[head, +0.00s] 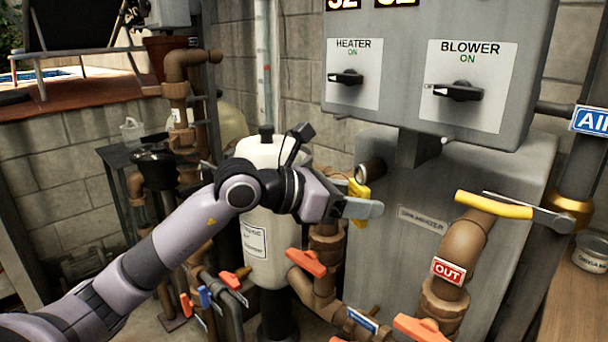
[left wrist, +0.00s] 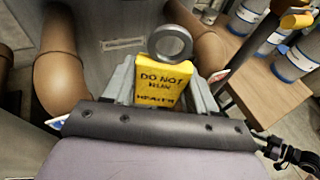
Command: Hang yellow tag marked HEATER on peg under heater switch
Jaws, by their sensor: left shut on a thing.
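My left gripper (head: 352,200) is shut on a yellow tag (head: 359,190), in front of the lower grey cabinet and below the heater switch (head: 346,77). In the left wrist view the tag (left wrist: 165,82) sits between the two fingers of the gripper (left wrist: 160,92). It has dark lettering, "DO NOT" and a lower word that looks like HEATER. A grey ring (left wrist: 171,43) stands at its top end. The heater switch is a black knob on a white plate reading HEATER ON. My right gripper is not in view.
A blower switch (head: 458,91) is on the same grey control box (head: 420,20). Brown pipes (head: 463,250) with a yellow-handled valve (head: 495,205) stand to the right. A white tank (head: 262,225) is behind my arm. A wooden table (head: 580,310) is at the lower right.

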